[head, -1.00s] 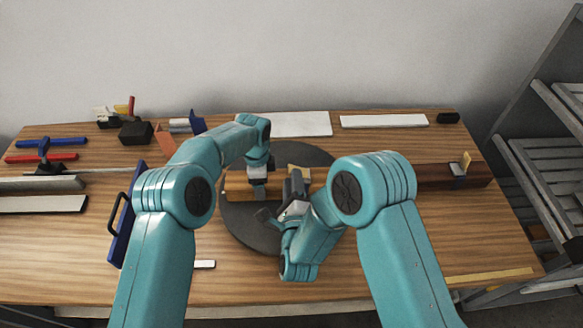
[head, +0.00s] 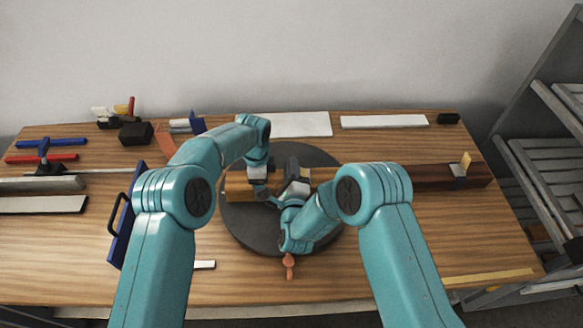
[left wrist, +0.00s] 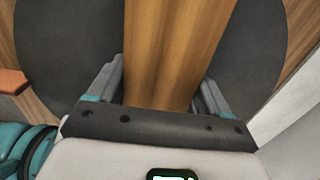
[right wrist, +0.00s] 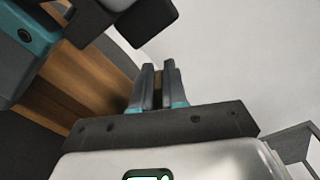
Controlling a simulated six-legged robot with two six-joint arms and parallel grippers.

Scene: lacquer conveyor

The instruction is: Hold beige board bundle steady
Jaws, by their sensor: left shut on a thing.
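The beige-brown board bundle (head: 238,187) lies across the dark round turntable (head: 250,238). My left gripper (head: 260,186) reaches down over the bundle. In the left wrist view, the left gripper's fingers (left wrist: 160,95) are shut on the bundle (left wrist: 180,45), one on each side of it. My right gripper (head: 297,178) is low over the turntable, just right of the left gripper. In the right wrist view, the right gripper's fingers (right wrist: 158,85) stand close together with a thin brownish strip between them. I cannot tell whether that strip is held or lies behind.
A dark brown beam (head: 425,178) with a small clamp (head: 459,170) lies on the right. A blue handled plate (head: 126,225) stands left of the turntable. An orange item (head: 289,265) lies at the front. White boards (head: 385,121) lie along the back. Front right is mostly clear.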

